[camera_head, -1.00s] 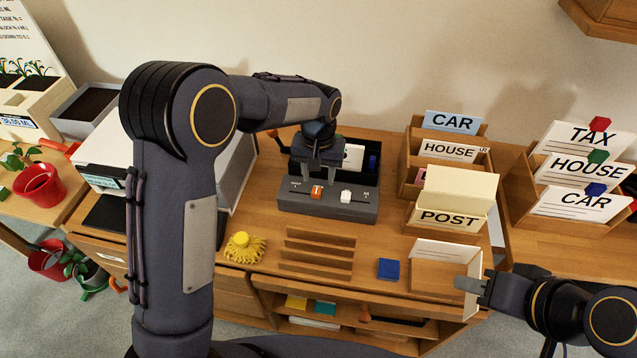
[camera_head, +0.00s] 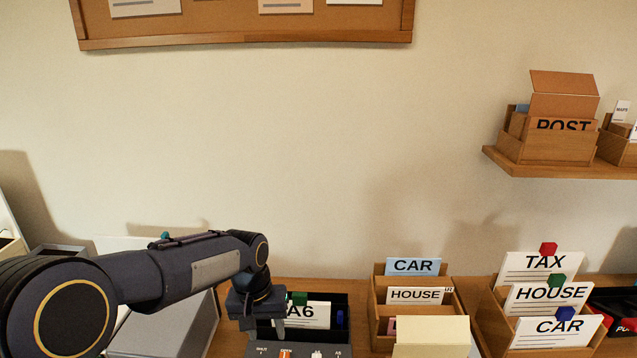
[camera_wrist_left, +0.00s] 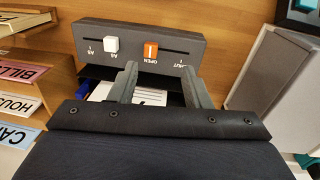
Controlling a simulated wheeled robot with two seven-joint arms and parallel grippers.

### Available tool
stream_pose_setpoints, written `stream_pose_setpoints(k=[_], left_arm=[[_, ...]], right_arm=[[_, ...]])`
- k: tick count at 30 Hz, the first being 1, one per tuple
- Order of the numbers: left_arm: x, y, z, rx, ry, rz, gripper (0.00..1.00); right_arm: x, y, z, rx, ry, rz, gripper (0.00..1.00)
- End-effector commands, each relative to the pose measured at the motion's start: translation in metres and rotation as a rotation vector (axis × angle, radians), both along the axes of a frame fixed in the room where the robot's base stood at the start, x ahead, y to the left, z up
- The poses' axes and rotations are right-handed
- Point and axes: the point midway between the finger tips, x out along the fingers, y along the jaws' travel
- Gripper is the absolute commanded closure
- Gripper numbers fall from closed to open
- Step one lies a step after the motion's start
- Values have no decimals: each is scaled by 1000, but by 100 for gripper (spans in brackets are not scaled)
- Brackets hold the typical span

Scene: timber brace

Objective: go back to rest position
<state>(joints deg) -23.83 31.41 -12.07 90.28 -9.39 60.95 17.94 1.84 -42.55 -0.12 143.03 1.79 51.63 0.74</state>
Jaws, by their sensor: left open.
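Only the top of this box (camera_head: 325,351) shows at the bottom of the head view. My right gripper is out of view.
A wooden sorter with CAR (camera_head: 413,266) and HOUSE cards stands right of the gripper, and a TAX card (camera_head: 543,266) rack farther right. A wall shelf (camera_head: 560,170) holds a POST box. A cork board (camera_head: 245,40) hangs above. The wall between is clear.

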Motion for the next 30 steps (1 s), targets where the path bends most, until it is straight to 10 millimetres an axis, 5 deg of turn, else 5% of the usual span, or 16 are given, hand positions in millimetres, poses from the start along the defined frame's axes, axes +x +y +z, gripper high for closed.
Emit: stream_pose_setpoints(k=[3,9,18,24,30], left_arm=[[-39,37,38,-97,-50,43,56],[-116,78,74,-218,-163,89,56],[-223,94,78,-281,-359,142,56],[-253,91,65,-275,-427,157,56],[-257,90,63,-273,-436,159,56]], right_arm=[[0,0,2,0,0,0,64],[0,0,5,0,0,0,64],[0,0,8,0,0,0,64],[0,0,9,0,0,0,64],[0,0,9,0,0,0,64]])
